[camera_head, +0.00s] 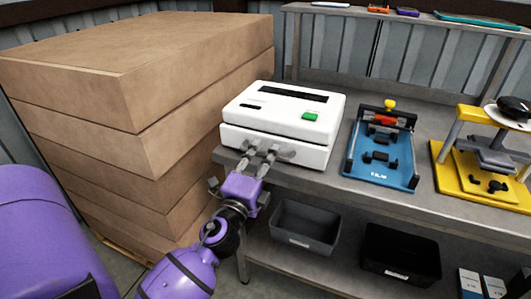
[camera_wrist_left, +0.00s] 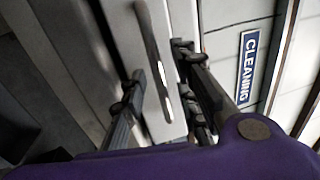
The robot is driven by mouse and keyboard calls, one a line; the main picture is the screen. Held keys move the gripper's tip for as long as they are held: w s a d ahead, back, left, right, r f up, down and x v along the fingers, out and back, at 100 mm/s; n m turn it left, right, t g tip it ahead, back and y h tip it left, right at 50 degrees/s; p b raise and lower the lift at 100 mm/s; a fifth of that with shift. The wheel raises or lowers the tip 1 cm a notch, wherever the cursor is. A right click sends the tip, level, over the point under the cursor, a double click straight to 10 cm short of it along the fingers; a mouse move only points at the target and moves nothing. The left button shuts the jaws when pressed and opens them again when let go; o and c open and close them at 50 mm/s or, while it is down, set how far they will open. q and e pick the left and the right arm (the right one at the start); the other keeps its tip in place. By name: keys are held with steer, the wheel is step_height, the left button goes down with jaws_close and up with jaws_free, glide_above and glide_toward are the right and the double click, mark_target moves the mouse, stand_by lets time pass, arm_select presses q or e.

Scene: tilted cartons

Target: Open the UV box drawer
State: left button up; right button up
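The UV box (camera_head: 283,112) is a white two-part case near the left end of the grey workbench. It has a dark strip on top and a green button, and its drawer looks closed. My left gripper (camera_head: 257,160) is at the lower front of the box, with its fingers pointing at it. In the left wrist view the gripper (camera_wrist_left: 158,88) is open, with one finger on each side of a slim metal handle (camera_wrist_left: 150,45) on a pale front. There are gaps beside the handle; firm contact cannot be seen. My right gripper is not in view.
Stacked brown cartons (camera_head: 140,65) stand close left of the bench (camera_head: 330,178). A blue fixture (camera_head: 382,150) and a yellow press (camera_head: 485,160) stand to the right. A grey bin (camera_head: 305,228) and a black bin (camera_head: 400,257) sit on the lower shelf.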

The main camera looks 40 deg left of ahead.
arm_select(q)
steer(key=shift+w+a, duration=0.1)
steer(key=shift+w, duration=0.25)
jaws_close()
